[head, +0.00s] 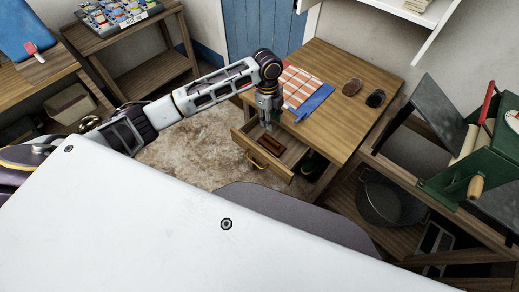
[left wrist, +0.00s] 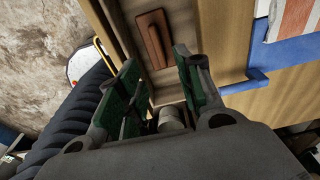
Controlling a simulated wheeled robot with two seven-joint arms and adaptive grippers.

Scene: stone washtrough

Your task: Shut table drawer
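The table drawer (head: 289,172) is pulled out from the front of the wooden table (head: 335,82). It has a brass-coloured handle (head: 256,160) on its front, and a brown wooden block-like object (head: 271,142) lies inside. My left gripper (head: 267,124) points down over the drawer, near the table's front edge. In the left wrist view my left gripper (left wrist: 156,58) has its green-padded fingers spread apart with nothing held. The brown object (left wrist: 153,38) in the drawer appears beyond the fingertips. I cannot tell whether the fingers touch the drawer. My right gripper is not in view.
A green hand-cranked machine (head: 468,155) stands at right, above a metal pot (head: 390,200). Bare floor (head: 190,150) lies left of the drawer.

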